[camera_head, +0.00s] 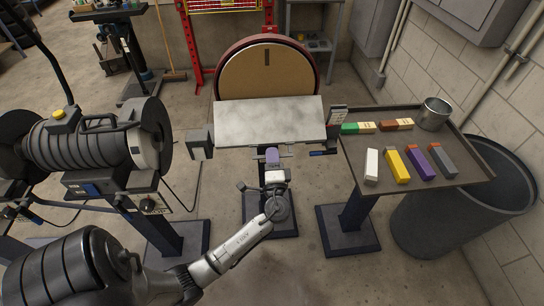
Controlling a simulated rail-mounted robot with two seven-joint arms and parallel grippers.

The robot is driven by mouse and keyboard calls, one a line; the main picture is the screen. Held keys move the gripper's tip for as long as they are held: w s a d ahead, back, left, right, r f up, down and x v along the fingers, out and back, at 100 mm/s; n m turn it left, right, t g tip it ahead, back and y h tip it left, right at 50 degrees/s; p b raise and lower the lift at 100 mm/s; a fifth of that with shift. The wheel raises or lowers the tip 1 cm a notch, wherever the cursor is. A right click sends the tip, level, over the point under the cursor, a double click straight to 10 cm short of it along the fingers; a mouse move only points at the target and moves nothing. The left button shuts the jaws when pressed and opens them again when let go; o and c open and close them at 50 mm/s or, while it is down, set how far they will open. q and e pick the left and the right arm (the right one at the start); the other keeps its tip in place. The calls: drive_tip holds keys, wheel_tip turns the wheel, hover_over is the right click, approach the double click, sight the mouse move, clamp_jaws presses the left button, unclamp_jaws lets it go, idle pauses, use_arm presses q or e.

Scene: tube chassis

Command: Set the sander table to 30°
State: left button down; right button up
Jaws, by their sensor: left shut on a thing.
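The disc sander (267,72) stands at the back centre, with a round tan disc in a dark red housing. Its grey sander table (240,127) lies in front of the disc and looks tilted; I cannot read the angle. A small angle-scale plate (337,120) is at the table's right end, too small to read. A blue-ended lever (322,153) sits under the right side. My left gripper (273,168) is below the table's front edge, shut on a part under the table that is mostly hidden by the gripper. My right gripper is not in view.
A bench grinder (85,140) on a pedestal stands at left. At right, a tray stand (465,160) carries several coloured bars and a metal cup (434,113), with a dark bin (500,205) beside it. Open floor (320,275) lies in front.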

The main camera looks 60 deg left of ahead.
use_arm(q)
drive_tip(key=c, duration=1.5)
unclamp_jaws()
drive_tip(key=shift+f, duration=0.35)
drive_tip(key=o, duration=0.4)
drive_tip(key=shift+r, duration=0.15)
drive_tip(key=shift+c, duration=0.2)
drive_tip(key=v, duration=1.3)
drive_tip(key=shift+s+d, duration=0.15)
drive_tip(key=shift+d, duration=0.15)
